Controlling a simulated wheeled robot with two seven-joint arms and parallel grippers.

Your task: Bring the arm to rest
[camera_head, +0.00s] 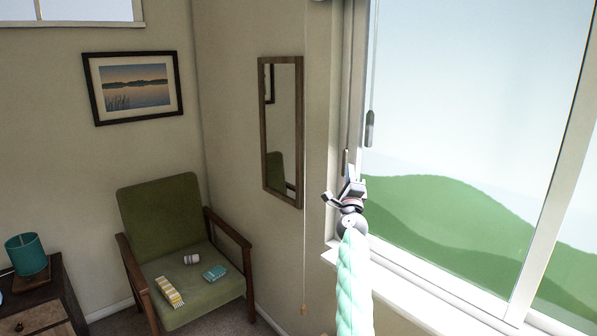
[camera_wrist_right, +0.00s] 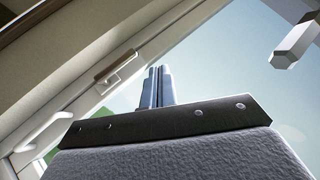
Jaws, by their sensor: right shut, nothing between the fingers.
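My right arm (camera_head: 354,285), in a pale green sleeve, reaches up from the bottom of the head view. My right gripper (camera_head: 352,173) is raised in front of the window, close to its left frame. In the right wrist view its two fingers (camera_wrist_right: 157,86) stand together, shut with nothing between them. Window frame and glass show behind the fingers. My left gripper is not in the head view.
The window (camera_head: 450,120) fills the right side, with a sill (camera_head: 400,285) below and a hanging cord weight (camera_head: 370,128) near the gripper. A mirror (camera_head: 284,130) hangs left of it. A green armchair (camera_head: 160,215) holds small items. A dark cabinet (camera_head: 60,285) bears a teal lamp (camera_head: 22,252).

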